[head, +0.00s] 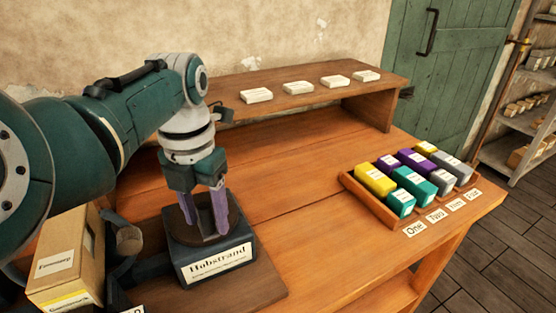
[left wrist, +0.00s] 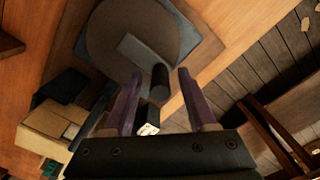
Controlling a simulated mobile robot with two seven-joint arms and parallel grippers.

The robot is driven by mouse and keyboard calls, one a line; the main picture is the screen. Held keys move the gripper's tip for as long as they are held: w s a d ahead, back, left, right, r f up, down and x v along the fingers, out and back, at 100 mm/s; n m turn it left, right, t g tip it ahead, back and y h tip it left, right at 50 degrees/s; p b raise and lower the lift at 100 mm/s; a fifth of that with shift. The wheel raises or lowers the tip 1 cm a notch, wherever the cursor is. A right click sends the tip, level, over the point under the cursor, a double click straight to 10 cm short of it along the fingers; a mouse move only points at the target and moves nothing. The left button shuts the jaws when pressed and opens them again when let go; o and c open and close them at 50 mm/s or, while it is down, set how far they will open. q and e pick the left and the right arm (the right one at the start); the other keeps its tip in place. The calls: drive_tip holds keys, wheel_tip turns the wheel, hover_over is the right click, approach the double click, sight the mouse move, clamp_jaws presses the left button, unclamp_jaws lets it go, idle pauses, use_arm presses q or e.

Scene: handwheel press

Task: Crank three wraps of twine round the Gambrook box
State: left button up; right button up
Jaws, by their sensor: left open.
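The machine labelled Hobstrand (head: 215,262) stands on the bench in the head view, with a round brown disc on top. In the left wrist view the disc (left wrist: 112,50) carries a grey crank bar (left wrist: 138,50) with an upright dark handle (left wrist: 160,82). My left gripper (head: 207,228) points down over the disc. Its purple fingers also show in the left wrist view (left wrist: 160,75), apart, with the handle seen between them; contact cannot be told. A tan carton (head: 85,252) with a white label and yellow lower band stands left of the machine; its name is too small to read. No twine is discernible. My right gripper is out of view.
A wooden tray (head: 350,187) of several coloured boxes stands at the right, beside cards reading One to Four. A raised shelf (head: 300,100) at the back holds several white blocks. The bench middle (head: 290,165) is clear. A green door (head: 440,75) stands behind.

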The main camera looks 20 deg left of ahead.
use_arm(q)
drive_tip(key=shift+f, duration=0.1)
clamp_jaws()
idle(0.4)
